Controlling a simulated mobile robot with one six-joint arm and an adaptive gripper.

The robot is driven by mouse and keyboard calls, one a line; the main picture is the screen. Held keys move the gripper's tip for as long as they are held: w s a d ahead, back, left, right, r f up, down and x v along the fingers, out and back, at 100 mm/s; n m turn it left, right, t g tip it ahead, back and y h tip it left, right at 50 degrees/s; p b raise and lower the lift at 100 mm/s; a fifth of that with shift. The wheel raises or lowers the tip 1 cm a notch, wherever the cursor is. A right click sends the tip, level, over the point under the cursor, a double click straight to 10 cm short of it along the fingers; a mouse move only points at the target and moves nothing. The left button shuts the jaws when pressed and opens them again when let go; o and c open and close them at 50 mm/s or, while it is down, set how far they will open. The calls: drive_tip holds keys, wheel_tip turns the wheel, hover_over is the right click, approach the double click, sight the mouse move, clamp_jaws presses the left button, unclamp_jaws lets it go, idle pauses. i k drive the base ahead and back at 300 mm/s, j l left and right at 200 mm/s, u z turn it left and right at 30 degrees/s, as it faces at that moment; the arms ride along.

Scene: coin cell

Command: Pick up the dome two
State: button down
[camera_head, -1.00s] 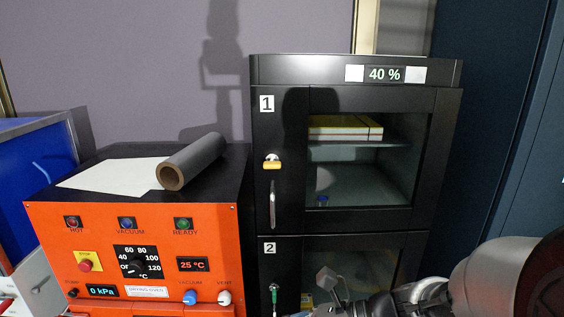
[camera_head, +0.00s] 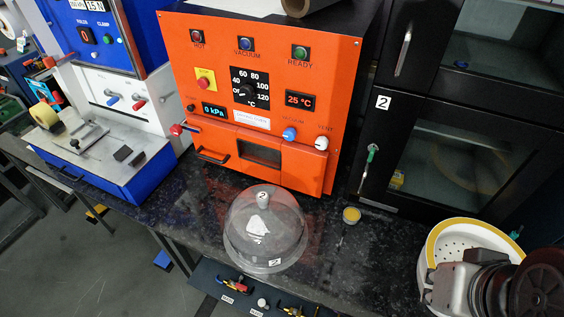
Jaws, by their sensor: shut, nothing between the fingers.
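The clear dome (camera_head: 283,222) stands upright on the dark speckled bench in front of the orange oven. It has a pale knob (camera_head: 263,198) on top, and a small label with a 2 (camera_head: 276,262) shows low on its front. A white crumpled-looking piece shows through its wall. Part of my arm shows at the bottom right corner, well apart from the dome. The fingers of my gripper cannot be made out in this view.
The orange oven (camera_head: 225,84) stands behind the dome. A small yellow-topped cup (camera_head: 351,215) is to its right, then a white perforated basket (camera_head: 470,232) by my arm. A black cabinet (camera_head: 375,130) stands at right. The bench's front edge is close to the dome.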

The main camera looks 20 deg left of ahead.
sight(266, 231)
drive_tip(key=u, duration=1.25)
drive_tip(key=z, duration=2.05)
drive_tip(key=u, duration=2.1)
drive_tip(key=i+j, duration=0.15)
drive_tip(key=j, duration=0.15)
drive_tip(key=i+j+z, duration=0.2)
drive_tip(key=j, duration=0.35)
drive_tip(key=i+j, duration=0.15)
drive_tip(key=j, duration=0.2)
